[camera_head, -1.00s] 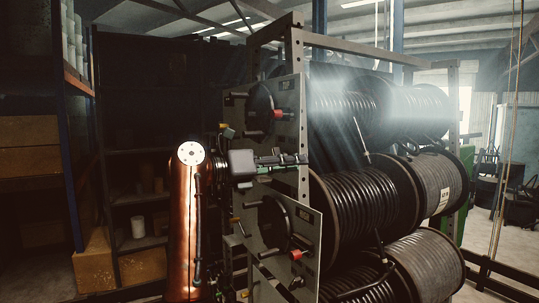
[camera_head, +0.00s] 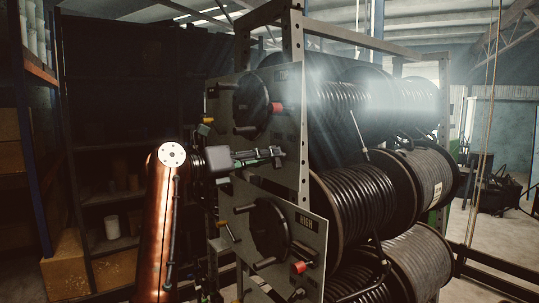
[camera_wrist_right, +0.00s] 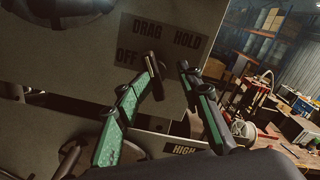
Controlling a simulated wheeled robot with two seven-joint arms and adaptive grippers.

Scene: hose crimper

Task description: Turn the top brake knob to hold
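The upper grey panel (camera_head: 288,125) carries a black handwheel (camera_head: 251,105) and a red knob (camera_head: 276,107). In the right wrist view a dark plate (camera_wrist_right: 160,38) reads DRAG, HOLD and OFF. My right gripper (camera_head: 282,155) is low on the upper panel, below the red knob. In the wrist view its two green-sided fingers (camera_wrist_right: 168,68) are apart, over the lower part of that plate, with a clear gap between them. My left gripper is not in view.
A lower panel (camera_head: 315,235) has another handwheel (camera_head: 270,230) and red knob (camera_head: 299,267). Large hose reels (camera_head: 355,205) fill the rack behind the panels. Dark shelving (camera_head: 110,130) stands at the left. A HIGH label (camera_wrist_right: 184,150) shows below the fingers.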

